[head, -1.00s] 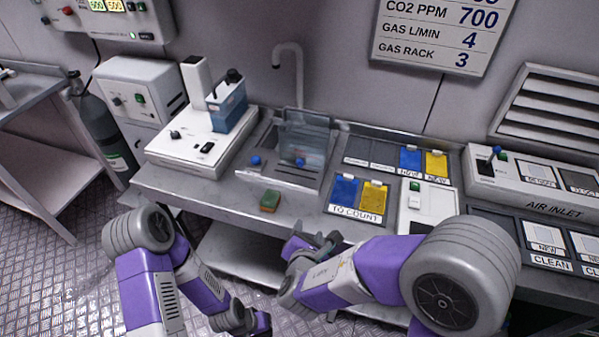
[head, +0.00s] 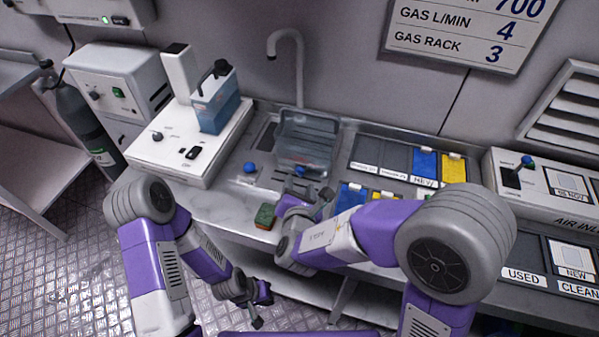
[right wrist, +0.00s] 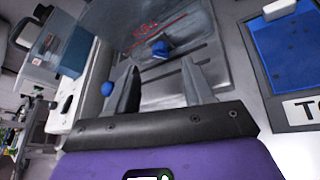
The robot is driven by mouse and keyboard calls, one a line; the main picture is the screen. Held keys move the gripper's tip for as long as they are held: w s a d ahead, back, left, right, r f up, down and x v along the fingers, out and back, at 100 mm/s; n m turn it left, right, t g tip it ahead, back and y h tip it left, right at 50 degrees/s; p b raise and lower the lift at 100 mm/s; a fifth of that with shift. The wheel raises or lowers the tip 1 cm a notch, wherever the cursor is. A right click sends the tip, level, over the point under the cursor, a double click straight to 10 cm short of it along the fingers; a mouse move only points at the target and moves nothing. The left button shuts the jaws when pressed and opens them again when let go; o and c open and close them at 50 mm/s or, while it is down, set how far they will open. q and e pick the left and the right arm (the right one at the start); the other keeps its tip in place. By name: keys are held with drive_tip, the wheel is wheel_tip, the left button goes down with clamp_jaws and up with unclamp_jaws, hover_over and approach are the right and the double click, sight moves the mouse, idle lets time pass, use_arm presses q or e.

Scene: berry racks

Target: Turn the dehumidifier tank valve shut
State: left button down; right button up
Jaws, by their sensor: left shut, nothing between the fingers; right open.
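A clear tank (head: 306,140) with red writing stands in the sink area at the back of the bench. A blue valve knob (head: 299,171) is low on its front; it also shows in the right wrist view (right wrist: 160,49). A second blue knob (head: 250,168) sits left of the tank. My right gripper (head: 314,198) is open just in front of the tank. In the right wrist view its fingers (right wrist: 157,82) point toward the tank, with the valve knob beyond the gap, apart from them. My left gripper (head: 258,308) is shut and empty, low in front of the bench.
A green and orange sponge (head: 265,216) lies at the bench's front edge. A white machine with a blue container (head: 216,100) stands left of the sink. Blue and yellow cards (head: 425,166) lie right of it. An air inlet panel (head: 512,192) is farther right.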

sight(300, 173)
drive_tip(key=x, duration=0.5)
drive_tip(key=shift+b, duration=0.4)
clamp_jaws()
